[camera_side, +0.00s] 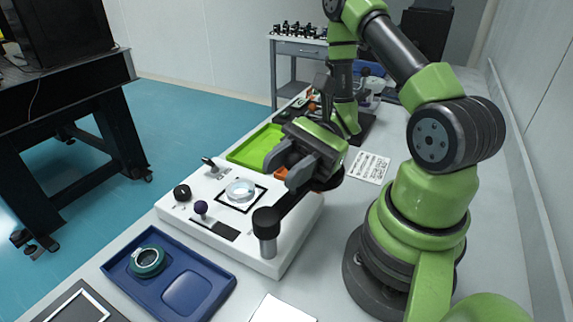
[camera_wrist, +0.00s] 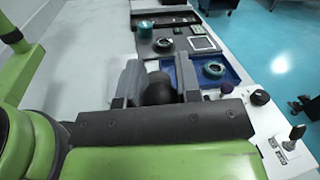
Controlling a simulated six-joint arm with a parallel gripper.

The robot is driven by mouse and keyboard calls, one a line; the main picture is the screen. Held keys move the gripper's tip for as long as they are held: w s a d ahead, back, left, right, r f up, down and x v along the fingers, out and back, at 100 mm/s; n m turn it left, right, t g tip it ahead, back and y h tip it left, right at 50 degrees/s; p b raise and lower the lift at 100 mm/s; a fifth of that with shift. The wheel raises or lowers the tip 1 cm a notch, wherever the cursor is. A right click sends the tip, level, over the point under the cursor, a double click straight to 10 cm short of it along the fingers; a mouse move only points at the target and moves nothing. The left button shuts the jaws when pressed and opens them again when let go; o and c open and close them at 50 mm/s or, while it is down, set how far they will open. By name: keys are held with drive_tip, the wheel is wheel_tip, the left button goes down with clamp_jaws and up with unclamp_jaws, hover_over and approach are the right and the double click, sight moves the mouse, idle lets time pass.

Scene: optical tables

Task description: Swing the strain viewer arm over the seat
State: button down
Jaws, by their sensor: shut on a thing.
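The strain viewer arm (camera_side: 291,204) is a black bar on a short metal post with a black cap (camera_side: 266,222) at the near right corner of the white base unit (camera_side: 287,254). It points away to the right, off the seat. The seat is a black-framed square (camera_side: 240,207) with a clear round disc (camera_side: 240,190) on it, open from above. My gripper (camera_side: 287,168) is at the far end of the arm, right of the seat. In the wrist view its two fingers (camera_wrist: 158,82) stand either side of a dark rounded part (camera_wrist: 158,92) of the viewer arm. The exact contact is partly hidden.
The base also carries a black knob (camera_side: 182,193), a purple knob (camera_side: 201,207) and a small lever (camera_side: 209,162). A blue tray (camera_side: 210,272) with a green ring (camera_side: 148,261) lies in front. A green tray (camera_side: 246,150) and printed sheet (camera_side: 369,167) lie behind.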

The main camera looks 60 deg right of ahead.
drive_tip(key=w+n+g+h, duration=0.1)
drive_tip(key=n+g, duration=0.2)
drive_tip(key=g, duration=0.2)
drive_tip(key=w+a+n+g+h, duration=0.1)
drive_tip(key=n+g, duration=0.3)
drive_tip(key=g, duration=0.1)
drive_tip(key=w+n+g+h, duration=0.2)
drive_tip(key=n+g, duration=0.1)
drive_tip(key=g, duration=0.2)
drive_tip(key=shift+w+a+n, duration=0.1)
drive_tip(key=shift+a+n, duration=0.1)
drive_tip(key=shift+n, duration=0.1)
drive_tip(key=shift+g, duration=0.3)
drive_tip(key=c, duration=0.8)
unclamp_jaws()
